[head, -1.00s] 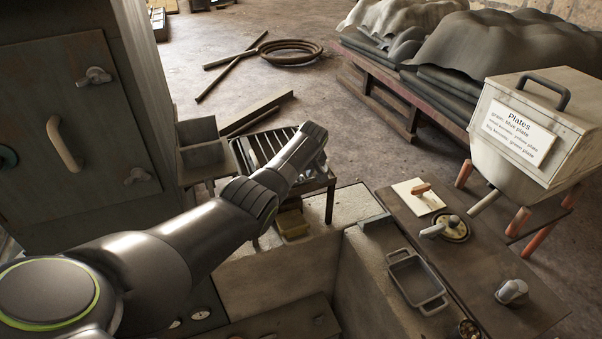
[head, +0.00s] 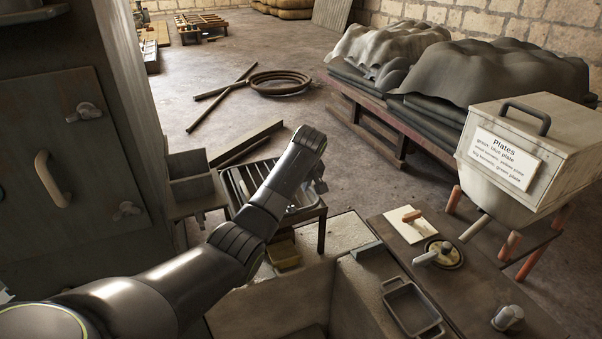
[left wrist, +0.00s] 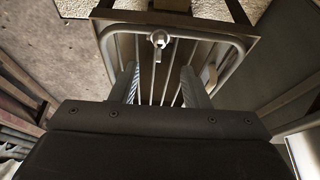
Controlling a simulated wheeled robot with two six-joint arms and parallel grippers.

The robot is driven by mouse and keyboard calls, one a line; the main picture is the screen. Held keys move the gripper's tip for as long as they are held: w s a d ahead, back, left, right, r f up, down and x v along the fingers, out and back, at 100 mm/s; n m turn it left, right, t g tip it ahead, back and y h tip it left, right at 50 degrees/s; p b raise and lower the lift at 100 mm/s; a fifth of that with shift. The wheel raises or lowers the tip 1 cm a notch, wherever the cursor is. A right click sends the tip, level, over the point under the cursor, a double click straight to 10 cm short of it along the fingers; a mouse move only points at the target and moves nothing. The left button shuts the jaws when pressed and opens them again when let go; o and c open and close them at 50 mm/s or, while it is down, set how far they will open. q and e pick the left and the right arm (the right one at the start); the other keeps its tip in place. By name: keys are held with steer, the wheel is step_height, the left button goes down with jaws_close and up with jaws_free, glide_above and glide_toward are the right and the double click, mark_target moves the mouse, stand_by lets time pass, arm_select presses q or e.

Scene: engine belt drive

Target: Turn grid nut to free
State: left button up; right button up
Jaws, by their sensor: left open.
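The metal grid (head: 237,188) sits on a small dark stand left of the middle in the head view, partly covered by my left arm. In the left wrist view its bars and rounded frame (left wrist: 243,58) fill the centre. A small pale metal nut with a short tail (left wrist: 160,38) is on the grid near the far end of the frame. My left gripper (left wrist: 160,84) is open, its two fingers pointing at the grid with bars visible between them. The nut is beyond the fingertips, apart from them. In the head view my left gripper (head: 319,186) is mostly hidden behind its wrist.
A tall metal cabinet (head: 65,150) stands at the left, with an open box (head: 195,188) beside the grid. A bench at the right holds a pan (head: 410,308), a lidded round fitting (head: 446,254) and a board (head: 408,224). A labelled Plates box (head: 530,150) stands behind it.

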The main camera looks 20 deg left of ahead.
arm_select(q)
steer(key=b+v, duration=0.1)
steer(key=v, duration=0.6)
steer(key=shift+r, duration=0.25)
steer(key=shift+s+d, duration=0.1)
steer(key=s+a+f+m+b, duration=0.1)
steer(key=s+f, duration=0.1)
steer(key=f, duration=1)
steer(key=s+a+f+m+b, duration=0.1)
steer(key=s+a+f+m, duration=0.1)
steer(key=f, duration=0.9)
steer(key=s+f+m+g+h, duration=0.1)
steer(key=s+f, duration=0.6)
steer(key=f, duration=0.5)
steer(key=s+f+m, duration=0.2)
steer(key=s+f, duration=0.6)
steer(key=f, duration=0.3)
steer(key=s+f+m, duration=0.1)
steer(key=s+f, duration=0.5)
steer(key=s, duration=0.7)
steer(key=s+d+f+m+h+b, duration=0.1)
steer(key=s+f, duration=0.6)
steer(key=s, duration=0.7)
steer(key=s+d+f+m+b, duration=0.1)
steer(key=s+f, duration=0.5)
steer(key=s, duration=0.8)
steer(key=shift+s+g, duration=0.2)
steer(key=shift+g, duration=0.1)
steer(key=shift+d+f, duration=0.15)
steer(key=shift+c, duration=0.3)
